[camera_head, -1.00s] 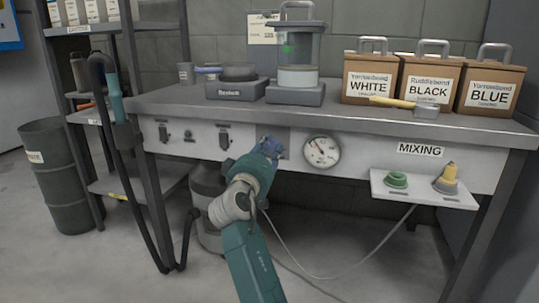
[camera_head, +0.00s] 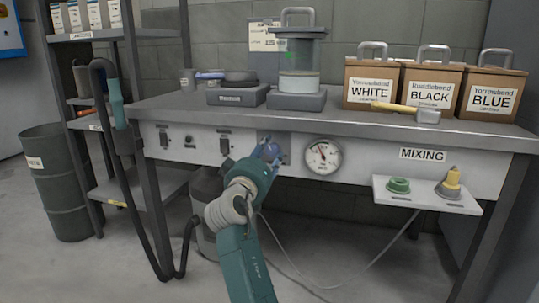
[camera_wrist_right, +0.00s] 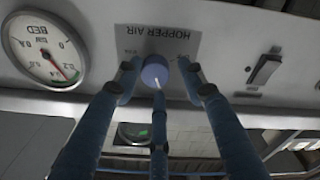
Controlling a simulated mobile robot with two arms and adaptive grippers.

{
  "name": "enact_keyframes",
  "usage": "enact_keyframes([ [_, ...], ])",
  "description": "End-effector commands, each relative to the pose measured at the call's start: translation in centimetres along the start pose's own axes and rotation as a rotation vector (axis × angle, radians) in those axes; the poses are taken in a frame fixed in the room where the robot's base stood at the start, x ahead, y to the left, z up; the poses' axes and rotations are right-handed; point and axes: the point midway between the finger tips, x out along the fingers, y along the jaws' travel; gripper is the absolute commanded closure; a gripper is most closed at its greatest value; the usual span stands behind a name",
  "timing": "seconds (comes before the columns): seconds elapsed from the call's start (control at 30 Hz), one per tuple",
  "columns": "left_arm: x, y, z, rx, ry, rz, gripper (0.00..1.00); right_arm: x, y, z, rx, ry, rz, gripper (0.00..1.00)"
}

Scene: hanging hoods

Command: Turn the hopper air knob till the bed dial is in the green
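The blue hopper air knob (camera_wrist_right: 155,70) sits on its grey label plate in the right wrist view, where the lettering is upside down. My right gripper (camera_wrist_right: 160,74) has its blue fingers spread around the knob, with gaps visible at the sides. In the head view my right gripper (camera_head: 271,150) is at the bench's front panel and mostly hides the knob. The round bed dial (camera_wrist_right: 42,48) shows upside down beside it. Its red needle points to the lower right, close to a green band; whether it is inside cannot be told. The dial (camera_head: 322,156) is right of the gripper in the head view. My left gripper is out of view.
Switches (camera_head: 224,145) are on the panel left of the knob. A small shelf (camera_head: 428,197) with a green and a yellow fitting juts out at right. Boxes, a hammer and a clear hopper (camera_head: 298,70) stand on the bench top. A thin hose hangs below.

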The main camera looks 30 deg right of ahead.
Motion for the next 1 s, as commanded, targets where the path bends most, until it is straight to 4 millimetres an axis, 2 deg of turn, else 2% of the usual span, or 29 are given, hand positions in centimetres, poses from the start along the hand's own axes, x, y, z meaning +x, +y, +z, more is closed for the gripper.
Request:
enact_keyframes([
  [0.37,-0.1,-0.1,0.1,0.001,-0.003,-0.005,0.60,-0.5,0.0,0.2,-0.001,-0.004,0.002,0.53],
  [0.73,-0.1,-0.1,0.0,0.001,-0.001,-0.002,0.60,-6.2,-0.2,0.0,-0.001,-0.001,-0.003,0.53],
  [0.83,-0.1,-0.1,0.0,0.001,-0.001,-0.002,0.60,-7.1,-0.2,-0.1,-0.001,0.000,-0.002,0.53],
  [1.0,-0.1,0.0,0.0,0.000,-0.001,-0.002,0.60,-7.6,-0.2,-0.1,-0.001,0.000,-0.001,0.53],
])
